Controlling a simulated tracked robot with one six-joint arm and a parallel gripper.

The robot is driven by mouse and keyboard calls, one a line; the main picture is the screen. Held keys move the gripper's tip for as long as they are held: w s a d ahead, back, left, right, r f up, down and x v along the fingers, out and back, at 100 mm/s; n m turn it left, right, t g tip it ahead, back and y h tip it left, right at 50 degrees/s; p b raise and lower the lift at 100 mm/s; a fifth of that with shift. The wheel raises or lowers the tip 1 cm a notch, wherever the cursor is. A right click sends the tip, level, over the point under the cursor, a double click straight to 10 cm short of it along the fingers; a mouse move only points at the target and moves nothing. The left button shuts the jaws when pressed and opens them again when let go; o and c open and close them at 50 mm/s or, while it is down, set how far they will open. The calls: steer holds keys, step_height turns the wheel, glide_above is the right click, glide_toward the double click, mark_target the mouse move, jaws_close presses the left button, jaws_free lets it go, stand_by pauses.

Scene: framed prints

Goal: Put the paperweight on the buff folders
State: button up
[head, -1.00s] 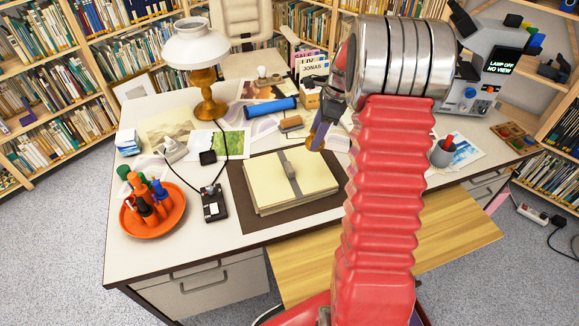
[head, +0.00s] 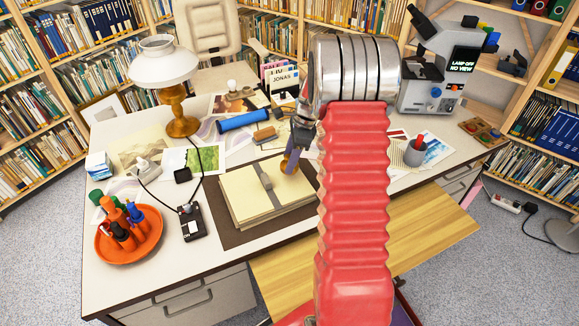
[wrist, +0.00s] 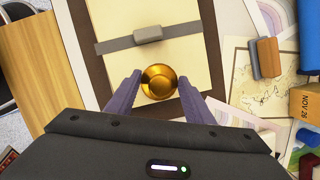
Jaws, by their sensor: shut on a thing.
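The paperweight (wrist: 158,82), a round golden piece, is between the fingertips of my gripper (wrist: 160,84) in the wrist view. My gripper (head: 289,163) is shut on it, with its purple fingers pointing down over the far right part of the buff folders (head: 240,196) in the head view. The folders are a cream stack with a grey strap and buckle across the middle. In the wrist view the folders (wrist: 120,75) lie behind the paperweight, with the strap just above it. I cannot tell whether the paperweight touches them.
The folders lie on a dark brown mat (head: 228,236). A blue roll (head: 244,121), a wooden block (head: 265,135) and a lamp (head: 172,85) stand farther back. An orange tray of markers (head: 128,235) and a black switch box (head: 193,223) are to the left.

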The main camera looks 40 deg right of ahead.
steer(key=shift+f, duration=1.85)
steer(key=o, duration=1.4)
